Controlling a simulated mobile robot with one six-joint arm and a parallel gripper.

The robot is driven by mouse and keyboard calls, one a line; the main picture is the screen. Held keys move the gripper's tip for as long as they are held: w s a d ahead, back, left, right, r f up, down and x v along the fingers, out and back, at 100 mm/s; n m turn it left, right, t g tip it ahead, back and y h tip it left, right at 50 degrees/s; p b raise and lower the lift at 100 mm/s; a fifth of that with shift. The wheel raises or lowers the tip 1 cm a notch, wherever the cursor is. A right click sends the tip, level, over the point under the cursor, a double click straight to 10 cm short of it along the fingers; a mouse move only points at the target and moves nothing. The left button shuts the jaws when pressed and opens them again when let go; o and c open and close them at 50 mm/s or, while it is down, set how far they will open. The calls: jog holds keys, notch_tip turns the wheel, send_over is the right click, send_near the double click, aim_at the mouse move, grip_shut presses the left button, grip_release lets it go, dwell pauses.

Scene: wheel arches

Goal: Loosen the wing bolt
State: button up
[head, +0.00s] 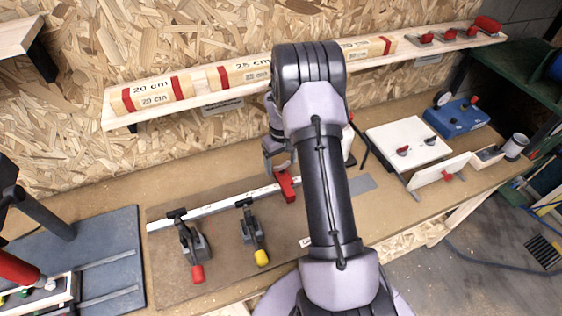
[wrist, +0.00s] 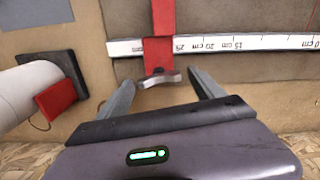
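The wing bolt (wrist: 158,79) is a small grey metal wing at the near end of a red stop block (wrist: 158,55). The red block sits across a white ruler rail (wrist: 225,43) with centimetre marks; it also shows in the head view (head: 286,187). My gripper (wrist: 161,80) is open. In the wrist view its two grey fingers stand on either side of the wing bolt, with a gap on each side. In the head view, my arm partly hides the gripper, and I cannot make out the wing bolt.
Two toggle clamps, one red-tipped (head: 194,252) and one yellow-tipped (head: 254,236), stand in front of the rail. A white cylinder (wrist: 28,92) with a red part lies left in the wrist view. A shelf (head: 118,118) with labelled wooden blocks runs behind. A white board (head: 408,143) lies right.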

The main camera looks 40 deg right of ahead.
aim_at(281, 164)
jog(key=shift+r, duration=0.1)
notch_tip(281, 164, up, 17)
jog(key=p, duration=0.3)
jog(key=shift+r, duration=0.2)
jog(key=shift+a, duration=0.1)
